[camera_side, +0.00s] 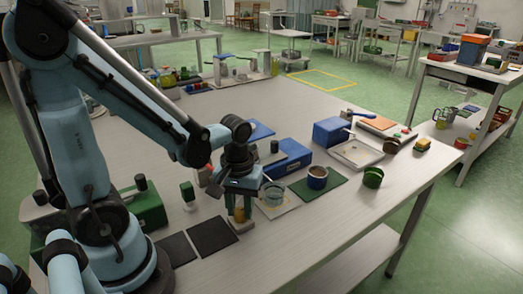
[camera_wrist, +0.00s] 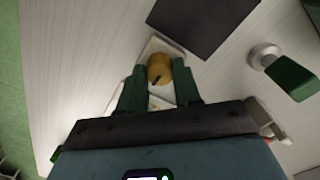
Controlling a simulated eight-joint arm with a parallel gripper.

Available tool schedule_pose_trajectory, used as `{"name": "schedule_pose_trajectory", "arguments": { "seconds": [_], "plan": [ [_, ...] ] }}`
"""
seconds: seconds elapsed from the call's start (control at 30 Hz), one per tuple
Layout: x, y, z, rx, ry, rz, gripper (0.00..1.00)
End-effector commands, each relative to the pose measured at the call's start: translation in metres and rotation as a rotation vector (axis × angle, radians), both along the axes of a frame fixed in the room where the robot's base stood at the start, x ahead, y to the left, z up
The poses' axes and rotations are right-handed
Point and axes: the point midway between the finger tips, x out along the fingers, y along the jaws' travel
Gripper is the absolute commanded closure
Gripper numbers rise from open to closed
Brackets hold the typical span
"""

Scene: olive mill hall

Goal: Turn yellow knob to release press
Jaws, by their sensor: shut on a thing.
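The yellow knob (camera_wrist: 159,68) sits on a pale square base (camera_wrist: 152,47) in the wrist view, with a dark mark on its face. In the side view the knob (camera_side: 239,214) shows just under my gripper, low over the table. My gripper (camera_wrist: 158,80) points down with its two dark green fingers on either side of the knob, shut on it. The fingers and gripper body hide part of the knob and base. I cannot make out which part is the press.
Dark flat mats (camera_side: 212,236) lie left of the knob. A green-handled tool (camera_side: 188,194) stands close by. The front table (camera_side: 290,250) is clear.

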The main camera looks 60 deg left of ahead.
Motion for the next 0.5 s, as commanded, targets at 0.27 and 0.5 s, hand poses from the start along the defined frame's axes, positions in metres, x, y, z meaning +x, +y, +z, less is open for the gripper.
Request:
{"name": "schedule_pose_trajectory", "arguments": {
  "seconds": [0.27,0.5],
  "plan": [
    [-0.0009,-0.0004,-0.0005,-0.001,0.001,0.05,0.98],
    [-0.0009,-0.0004,-0.0005,-0.001,0.001,0.054,0.98]
  ]
}}
